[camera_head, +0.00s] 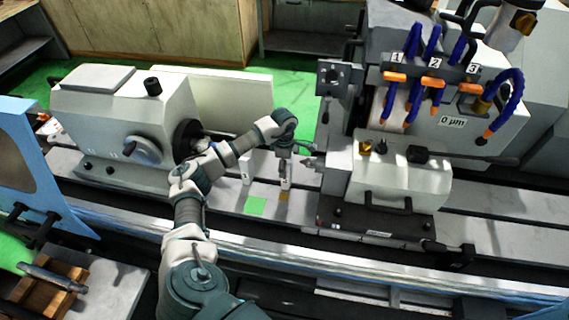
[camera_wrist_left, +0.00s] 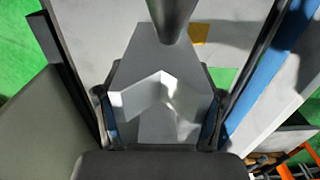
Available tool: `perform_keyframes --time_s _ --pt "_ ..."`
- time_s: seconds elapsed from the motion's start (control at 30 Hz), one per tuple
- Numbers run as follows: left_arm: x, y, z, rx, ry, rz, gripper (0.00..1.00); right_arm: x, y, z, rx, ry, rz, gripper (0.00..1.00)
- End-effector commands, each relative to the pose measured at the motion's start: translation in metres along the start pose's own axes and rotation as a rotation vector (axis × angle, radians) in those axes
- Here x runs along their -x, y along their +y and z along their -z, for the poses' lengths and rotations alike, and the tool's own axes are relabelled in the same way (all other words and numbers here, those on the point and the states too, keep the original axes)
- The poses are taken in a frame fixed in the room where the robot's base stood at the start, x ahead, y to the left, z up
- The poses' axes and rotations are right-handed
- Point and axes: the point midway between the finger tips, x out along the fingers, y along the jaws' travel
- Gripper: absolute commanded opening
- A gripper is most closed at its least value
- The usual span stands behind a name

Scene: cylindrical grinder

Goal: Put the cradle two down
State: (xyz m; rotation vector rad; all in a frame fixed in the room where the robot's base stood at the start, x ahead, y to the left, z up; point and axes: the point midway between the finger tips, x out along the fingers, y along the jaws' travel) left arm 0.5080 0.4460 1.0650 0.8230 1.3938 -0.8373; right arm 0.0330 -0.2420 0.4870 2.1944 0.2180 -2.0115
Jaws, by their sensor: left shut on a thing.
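My left gripper (camera_head: 285,157) hangs over the machine bed between the headstock and the tailstock. It is shut on a pale grey block with a V-shaped notch, the cradle (camera_head: 287,174). In the left wrist view the cradle (camera_wrist_left: 150,65) sits between both fingers, with its notch facing the camera. An orange-brown mark (camera_head: 284,196) lies on the bed just below the held cradle, and a green square mark (camera_head: 255,206) lies to its left. I cannot tell whether the cradle touches the bed. A second pale block (camera_head: 248,168) stands upright to the left. My right gripper is not in view.
The headstock (camera_head: 125,115) stands to the left and the tailstock (camera_head: 395,185) close to the right, its pointed centre near my gripper. Blue coolant hoses (camera_head: 510,95) hang at the back right. A metal shaft (camera_head: 52,277) rests on wooden blocks at front left.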

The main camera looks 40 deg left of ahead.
Motion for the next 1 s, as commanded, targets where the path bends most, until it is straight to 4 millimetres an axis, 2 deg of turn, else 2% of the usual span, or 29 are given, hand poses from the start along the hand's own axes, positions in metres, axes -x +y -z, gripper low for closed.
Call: perform_keyframes --time_s 0.47,0.5,0.57,0.6,0.9,1.0 --pt "-0.0068 0.0007 0.0003 0.001 -0.002 -0.003 0.00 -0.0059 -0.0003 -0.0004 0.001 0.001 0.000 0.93" --pt "-0.0079 0.0002 0.0005 0.001 0.000 0.000 0.73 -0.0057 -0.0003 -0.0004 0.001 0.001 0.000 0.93" --pt "-0.0074 0.0002 0.0005 0.001 0.000 0.000 0.88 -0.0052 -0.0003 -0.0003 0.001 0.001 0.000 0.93" --pt "-0.0074 0.0002 0.0005 0.001 0.000 0.000 0.93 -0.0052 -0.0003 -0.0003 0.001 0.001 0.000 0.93" --pt "-0.0071 0.0007 0.0005 0.001 0.000 0.000 0.93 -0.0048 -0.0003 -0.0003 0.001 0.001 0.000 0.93" --pt "-0.0005 0.0008 0.0003 0.000 -0.001 0.000 0.93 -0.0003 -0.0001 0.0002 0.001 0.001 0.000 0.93"
